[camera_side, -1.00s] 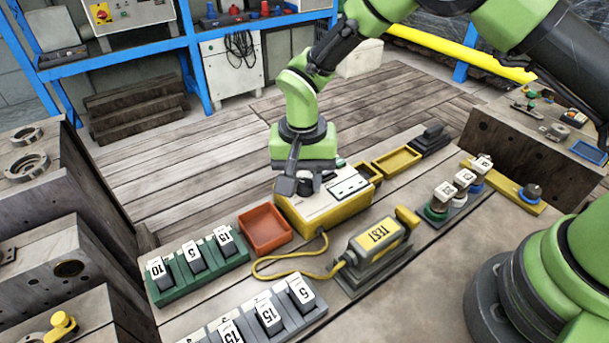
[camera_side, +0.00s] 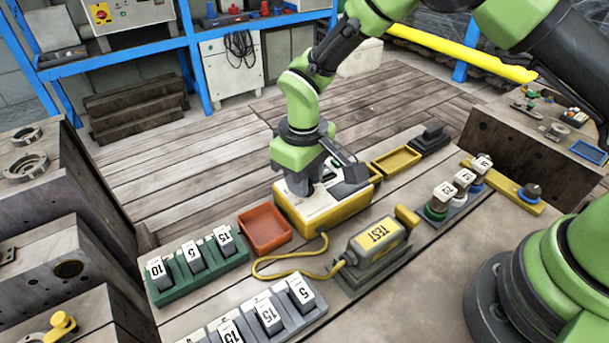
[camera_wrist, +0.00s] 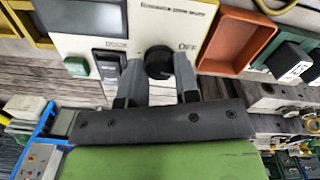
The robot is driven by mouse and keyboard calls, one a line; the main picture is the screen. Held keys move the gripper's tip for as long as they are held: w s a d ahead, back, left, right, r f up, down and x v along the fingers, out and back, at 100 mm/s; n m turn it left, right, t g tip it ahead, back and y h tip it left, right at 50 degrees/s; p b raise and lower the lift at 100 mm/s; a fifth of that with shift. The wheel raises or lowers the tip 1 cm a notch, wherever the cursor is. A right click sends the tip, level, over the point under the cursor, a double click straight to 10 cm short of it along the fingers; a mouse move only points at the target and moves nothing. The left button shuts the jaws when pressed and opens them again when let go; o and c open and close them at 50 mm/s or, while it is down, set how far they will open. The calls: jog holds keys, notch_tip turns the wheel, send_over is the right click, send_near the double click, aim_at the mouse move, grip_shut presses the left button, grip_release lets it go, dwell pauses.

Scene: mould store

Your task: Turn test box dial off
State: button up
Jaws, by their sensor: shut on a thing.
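The test box (camera_side: 345,212) is a cream-topped yellow case on the bench in the side view. It also shows in the wrist view (camera_wrist: 85,18), with the word OFF printed beside its dial. The dial (camera_wrist: 158,62) is a round black knob near the box's edge. My gripper (camera_wrist: 160,72) points down over the box, its two grey fingers on either side of the dial and shut on it. In the side view my gripper (camera_side: 316,186) hides the dial. The dial's exact pointer angle is hard to read.
A red tray (camera_side: 265,230) stands left of the box, with a green rack (camera_side: 190,283) of numbered blocks beyond it. A yellow TEST probe (camera_side: 378,242) on a cable lies in front. A yellow tray (camera_side: 397,160) stands behind right.

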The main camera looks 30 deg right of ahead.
jog(key=shift+n, duration=1.8)
jog(key=o, duration=0.9)
jog(key=shift+o, duration=0.2)
notch_tip(320, 180, up, 10)
jog(key=shift+s+a, duration=0.1)
